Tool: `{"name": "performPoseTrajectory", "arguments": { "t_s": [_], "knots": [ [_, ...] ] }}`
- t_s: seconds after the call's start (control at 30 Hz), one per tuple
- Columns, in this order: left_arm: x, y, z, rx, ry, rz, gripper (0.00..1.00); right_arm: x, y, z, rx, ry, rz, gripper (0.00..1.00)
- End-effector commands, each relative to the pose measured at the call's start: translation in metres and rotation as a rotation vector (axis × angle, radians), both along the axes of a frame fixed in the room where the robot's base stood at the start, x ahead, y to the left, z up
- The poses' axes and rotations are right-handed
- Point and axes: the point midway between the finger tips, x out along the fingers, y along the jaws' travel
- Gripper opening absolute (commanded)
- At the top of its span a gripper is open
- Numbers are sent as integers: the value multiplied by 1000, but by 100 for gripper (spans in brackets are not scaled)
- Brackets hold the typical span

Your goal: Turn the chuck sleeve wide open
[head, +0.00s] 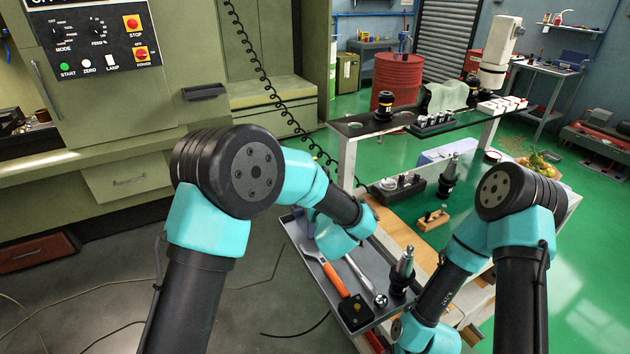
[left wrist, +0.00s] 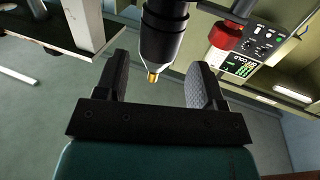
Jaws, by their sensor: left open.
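In the left wrist view a dark cylindrical chuck (left wrist: 163,35) with a silver cone and a brass-coloured tip (left wrist: 153,77) points down between my left gripper's two fingers. The left gripper (left wrist: 160,75) is open, with one finger on each side of it. I cannot tell whether either finger touches it. In the head view my left arm hides its gripper over the grey tray. A tool holder with a silver top (head: 403,268) stands upright in that tray; I cannot tell whether it is the same piece. My right gripper is not visible.
The grey tray (head: 293,228) holds an orange-handled wrench (head: 333,278) and a black boxy tool (head: 355,311). Another holder (head: 448,178), a dark rack (head: 398,188) and a wooden block (head: 433,218) stand on the cart. A machine with a control panel (head: 100,40) is at left.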

Motion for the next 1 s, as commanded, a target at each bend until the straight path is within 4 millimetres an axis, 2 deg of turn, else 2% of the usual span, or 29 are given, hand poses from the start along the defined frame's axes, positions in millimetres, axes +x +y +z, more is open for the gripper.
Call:
{"name": "performPoseTrajectory", "arguments": {
  "t_s": [0.2, 0.4, 0.77, 1.0],
  "knots": [
    [37, 9, 0, -1, -1, 3, 63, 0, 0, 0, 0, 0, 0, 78],
    [58, 12, 0, 0, 0, 2, 63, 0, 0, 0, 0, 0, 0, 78],
    [64, 13, 0, 0, 1, 1, 63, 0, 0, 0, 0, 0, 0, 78],
    [63, 13, 0, 0, 0, 1, 42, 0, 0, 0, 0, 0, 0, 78]
  ]
}}
